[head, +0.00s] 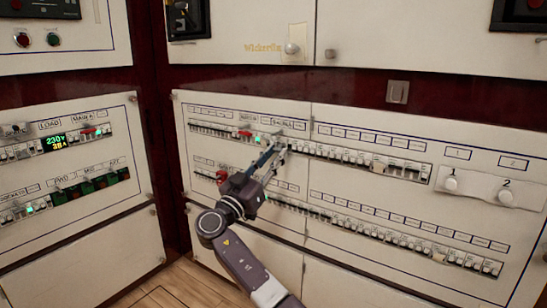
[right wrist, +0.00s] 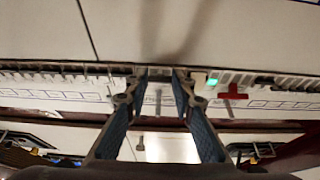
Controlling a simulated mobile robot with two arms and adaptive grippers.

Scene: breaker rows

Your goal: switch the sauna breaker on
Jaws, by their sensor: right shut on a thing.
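The breaker panel (head: 240,110) on the facing wall holds an upper row of small breakers (head: 350,156) and a lower row (head: 400,240). The labels above the rows are too small to read, so I cannot tell which breaker is the sauna one. My right gripper (head: 275,148) reaches up to the upper row, right of a red switch (head: 246,133). In the right wrist view, my right gripper (right wrist: 159,82) has its fingers on either side of a small part of the row and is shut on it. The fingers hide the lever's position. My left gripper is not in view.
A side panel (head: 75,190) with a green display (head: 55,142) stands at the left. Two white knobs (head: 450,184) sit at the right of the upper row. Cabinets (head: 250,30) hang above. A green light (right wrist: 212,82) and a red switch (right wrist: 233,93) are close to my fingers.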

